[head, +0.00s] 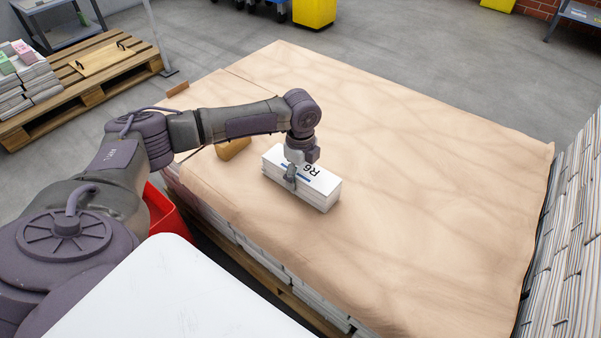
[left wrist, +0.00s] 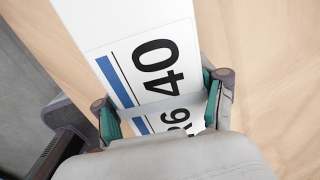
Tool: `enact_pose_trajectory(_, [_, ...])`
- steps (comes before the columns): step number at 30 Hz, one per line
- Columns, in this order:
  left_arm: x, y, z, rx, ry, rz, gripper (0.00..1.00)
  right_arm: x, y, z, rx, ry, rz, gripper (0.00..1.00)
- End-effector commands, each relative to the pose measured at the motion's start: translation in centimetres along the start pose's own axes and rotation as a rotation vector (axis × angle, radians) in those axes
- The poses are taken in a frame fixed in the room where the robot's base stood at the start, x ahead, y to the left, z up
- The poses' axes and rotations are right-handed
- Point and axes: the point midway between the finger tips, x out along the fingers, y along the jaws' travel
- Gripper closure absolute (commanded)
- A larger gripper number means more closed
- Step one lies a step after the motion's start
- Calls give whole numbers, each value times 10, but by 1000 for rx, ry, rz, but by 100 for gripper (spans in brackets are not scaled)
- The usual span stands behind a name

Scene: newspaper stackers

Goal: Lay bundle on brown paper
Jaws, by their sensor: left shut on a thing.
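A white bundle of papers (head: 318,192) with a label reading "R6" is at the near left part of the brown paper (head: 400,130), which covers a large stack. My left gripper (head: 290,178) is over the bundle, shut on it, with its fingers on the bundle's two sides. In the left wrist view the bundle's label (left wrist: 145,50) shows "40", "R6", a blue bar and a pale strap between the green-padded fingers (left wrist: 160,110). The bundle looks level and at or very near the paper; I cannot tell whether it touches. My right gripper is not in view.
A small brown block (head: 232,148) lies on the paper left of the bundle. A red bin (head: 163,215) stands beside the stack. A wooden pallet (head: 85,80) with paper bundles is at the left. Newspaper stacks (head: 570,240) line the right. Most of the brown paper is clear.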

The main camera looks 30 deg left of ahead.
Motion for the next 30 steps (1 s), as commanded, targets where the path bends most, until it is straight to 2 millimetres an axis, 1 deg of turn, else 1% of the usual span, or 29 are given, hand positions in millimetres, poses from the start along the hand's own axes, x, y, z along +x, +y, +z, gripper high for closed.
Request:
enact_pose_trajectory(7, [2, -1, 0, 0, 2, -5, 99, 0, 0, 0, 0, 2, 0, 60])
enact_pose_trajectory(8, [2, -2, 0, 0, 2, -5, 26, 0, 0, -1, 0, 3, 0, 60])
enact_pose_trajectory(12, [3, -1, 0, 0, 1, -4, 3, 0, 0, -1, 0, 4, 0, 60])
enact_pose_trajectory(13, [3, -1, 0, 0, 1, -3, 0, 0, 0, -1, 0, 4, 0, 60])
enact_pose_trajectory(23, [5, 1, 0, 0, 0, 4, 0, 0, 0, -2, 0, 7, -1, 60])
enact_pose_trajectory(26, [-2, 0, 0, 0, 0, 1, 0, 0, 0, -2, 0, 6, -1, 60])
enact_pose_trajectory(29, [-17, 0, 0, 1, 1, -1, 0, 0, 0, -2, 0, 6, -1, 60])
enact_pose_trajectory(30, [-25, 0, 0, 0, 2, -2, 0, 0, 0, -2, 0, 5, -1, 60])
